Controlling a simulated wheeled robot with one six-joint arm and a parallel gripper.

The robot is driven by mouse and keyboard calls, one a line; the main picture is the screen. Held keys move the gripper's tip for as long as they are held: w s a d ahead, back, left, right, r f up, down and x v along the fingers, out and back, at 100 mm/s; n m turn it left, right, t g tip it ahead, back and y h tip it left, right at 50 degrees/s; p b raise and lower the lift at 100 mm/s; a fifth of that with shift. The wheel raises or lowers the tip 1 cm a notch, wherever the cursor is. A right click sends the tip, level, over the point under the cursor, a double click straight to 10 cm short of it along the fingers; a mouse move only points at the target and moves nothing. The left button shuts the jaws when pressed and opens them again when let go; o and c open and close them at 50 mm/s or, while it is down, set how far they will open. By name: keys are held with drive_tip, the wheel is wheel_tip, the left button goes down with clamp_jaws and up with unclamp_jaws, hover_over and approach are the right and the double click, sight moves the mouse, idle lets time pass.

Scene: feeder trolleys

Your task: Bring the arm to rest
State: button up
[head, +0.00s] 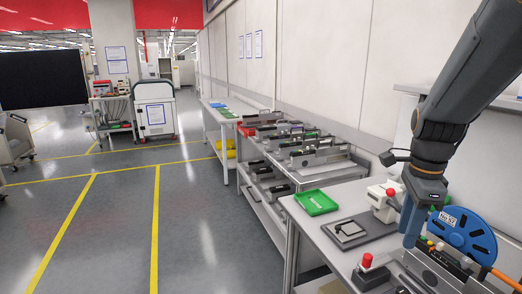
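My dark grey arm reaches down from the upper right of the head view. My gripper (411,232) points downward over the right end of the near table, with its blue-grey fingers close to the feeder (438,268) that lies there. A blue reel (462,236) with a white label stands just right of the fingers. The gap between the fingertips cannot be made out, and whether they touch the feeder is unclear.
The near table (300,222) also bears a green tray (316,203), a grey plate (348,232), a white device (383,198) and a red knob (367,260). A trolley of feeders (315,156) stands behind it.

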drive_tip(key=s+a+f+n, duration=0.2)
drive_tip(key=a+f+n, duration=0.2)
drive_tip(key=a+n, duration=0.4)
drive_tip(key=s+a+f+n, duration=0.3)
drive_tip(key=a+n, duration=0.6)
drive_tip(key=n, duration=0.4)
drive_tip(key=shift+f+n+t, duration=0.4)
drive_tip(key=shift+f, duration=0.5)
drive_tip(key=shift+s, duration=0.1)
